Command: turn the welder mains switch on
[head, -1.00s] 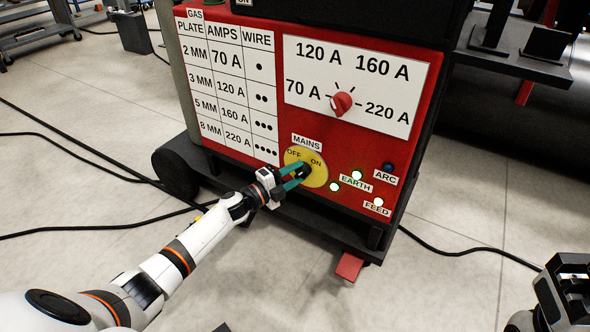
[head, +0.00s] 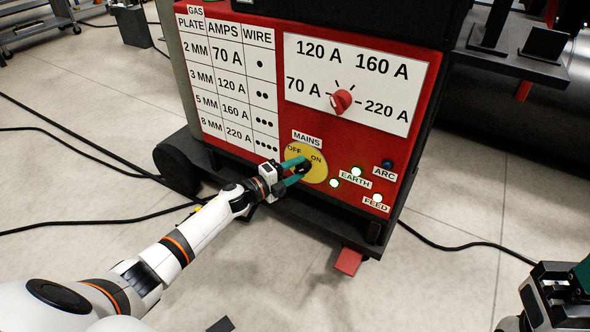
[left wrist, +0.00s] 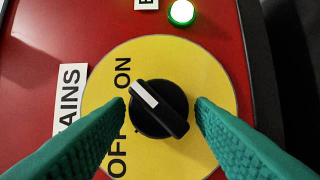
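The mains switch is a black knob with a white pointer line (left wrist: 162,115) on a yellow disc (left wrist: 215,90). In the left wrist view the pointer faces the ON lettering. In the head view the knob sits on the yellow disc (head: 319,173), low on the red welder panel (head: 270,168), partly hidden by the fingers. My left gripper (head: 300,170) has its green fingers on either side of the knob. The left wrist view shows a small gap between each fingertip (left wrist: 161,108) and the knob, so it is open. My right gripper (head: 565,290) is cut off at the lower right.
A red dial (head: 341,101) sits above. Black cables (head: 90,145) lie on the otherwise open floor at left. A dark bench (head: 520,60) stands behind at right.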

